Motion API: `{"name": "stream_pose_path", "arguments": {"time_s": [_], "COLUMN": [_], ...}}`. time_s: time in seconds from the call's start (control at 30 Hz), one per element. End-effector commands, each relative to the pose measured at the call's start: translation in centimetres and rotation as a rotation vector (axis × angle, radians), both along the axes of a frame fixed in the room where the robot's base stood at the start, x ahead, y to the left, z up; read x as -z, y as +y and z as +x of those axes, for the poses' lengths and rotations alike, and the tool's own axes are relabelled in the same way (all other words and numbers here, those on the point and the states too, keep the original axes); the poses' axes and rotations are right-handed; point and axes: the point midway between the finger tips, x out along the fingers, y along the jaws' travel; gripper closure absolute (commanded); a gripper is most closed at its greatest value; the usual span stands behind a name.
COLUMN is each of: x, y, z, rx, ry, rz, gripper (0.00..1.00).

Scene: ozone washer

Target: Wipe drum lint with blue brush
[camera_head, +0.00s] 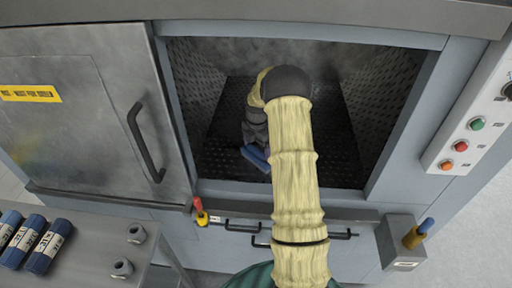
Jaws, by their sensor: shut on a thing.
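My arm reaches through the open front of the washer into the dark, perforated drum (222,165). My gripper (257,145) is inside, low and left of the arm, and is shut on the blue brush (253,158). Only part of the brush shows, close to the drum floor; its bristles, and whether it touches the floor, cannot be made out. A hazy grey patch, perhaps lint (225,52), shows along the drum's upper back. My arm hides the middle and part of the right of the drum.
A grey door (75,115) with a black handle stands left of the opening. A holder with a blue-topped item (425,226) is at lower right, a red-topped item (199,212) at lower left. Rolled blue cloths (48,247) lie on a grey table. Buttons (461,146) are at right.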

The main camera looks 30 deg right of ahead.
Motion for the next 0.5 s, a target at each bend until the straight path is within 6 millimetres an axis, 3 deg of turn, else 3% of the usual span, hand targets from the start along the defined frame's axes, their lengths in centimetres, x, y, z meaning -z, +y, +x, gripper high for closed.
{"name": "stream_pose_path", "arguments": {"time_s": [0.5], "x": [0.2], "y": [-3.0], "z": [-2.0], "rx": [0.002], "ry": [0.000], "rz": [0.000], "gripper": [0.28]}}
